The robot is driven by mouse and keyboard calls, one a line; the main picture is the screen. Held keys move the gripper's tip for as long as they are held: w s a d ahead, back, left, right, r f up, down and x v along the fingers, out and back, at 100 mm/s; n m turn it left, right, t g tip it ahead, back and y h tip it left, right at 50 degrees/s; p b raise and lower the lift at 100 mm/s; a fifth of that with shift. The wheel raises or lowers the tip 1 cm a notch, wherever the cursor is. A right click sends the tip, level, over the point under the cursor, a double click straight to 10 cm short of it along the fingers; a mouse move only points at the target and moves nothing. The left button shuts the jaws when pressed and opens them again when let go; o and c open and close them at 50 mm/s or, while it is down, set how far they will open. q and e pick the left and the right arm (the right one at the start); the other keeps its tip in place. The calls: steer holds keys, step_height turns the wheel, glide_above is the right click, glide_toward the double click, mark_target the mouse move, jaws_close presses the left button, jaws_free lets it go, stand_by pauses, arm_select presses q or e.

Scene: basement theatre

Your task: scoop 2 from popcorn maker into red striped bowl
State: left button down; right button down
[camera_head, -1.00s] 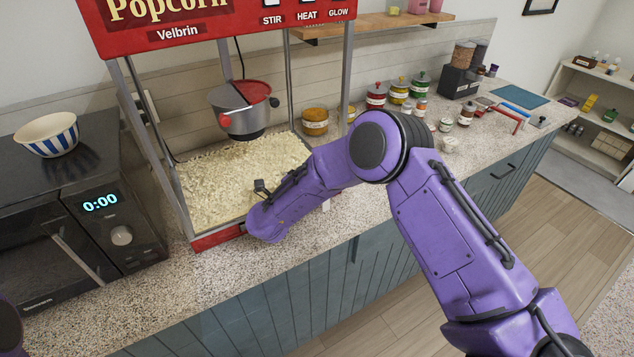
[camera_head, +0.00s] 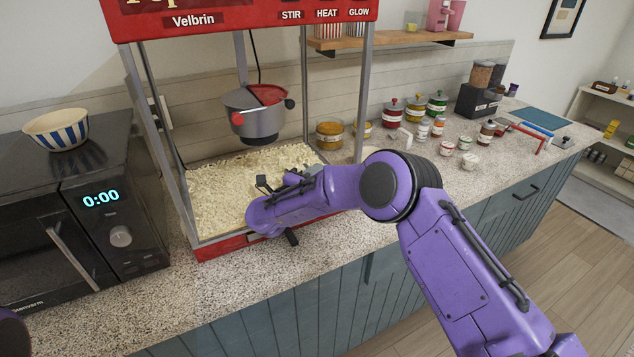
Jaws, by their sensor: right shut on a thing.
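The red-topped popcorn maker (camera_head: 240,22) stands on the counter with a bed of popcorn (camera_head: 222,192) in its tray and a steel kettle (camera_head: 256,115) hanging above. My right gripper (camera_head: 278,205) is at the tray's front right, mostly hidden by my purple wrist. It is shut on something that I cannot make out. A cream bowl with blue stripes (camera_head: 58,130) stands empty-looking on the black microwave at the left. I see no red striped bowl; red-and-white striped containers (camera_head: 328,30) show partly on the shelf behind the machine. My left gripper is out of view.
The microwave (camera_head: 85,220) stands close left of the popcorn maker. Several lidded jars (camera_head: 416,108) and small pots stand on the counter to the right. The wooden shelf (camera_head: 390,40) is above them. The counter strip in front of the machine is clear.

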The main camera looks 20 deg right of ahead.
steer(key=r, duration=0.1)
steer(key=s+r+p, duration=0.1)
steer(key=shift+s+r, duration=0.25)
steer(key=shift+r, duration=0.05)
steer(key=s+d+r+p, duration=0.1)
steer(key=s+r+p, duration=0.2)
steer(key=s+p, duration=0.6)
steer(key=shift+s+r, duration=0.2)
steer(key=shift+s, duration=8)
steer(key=shift+w+f, duration=0.1)
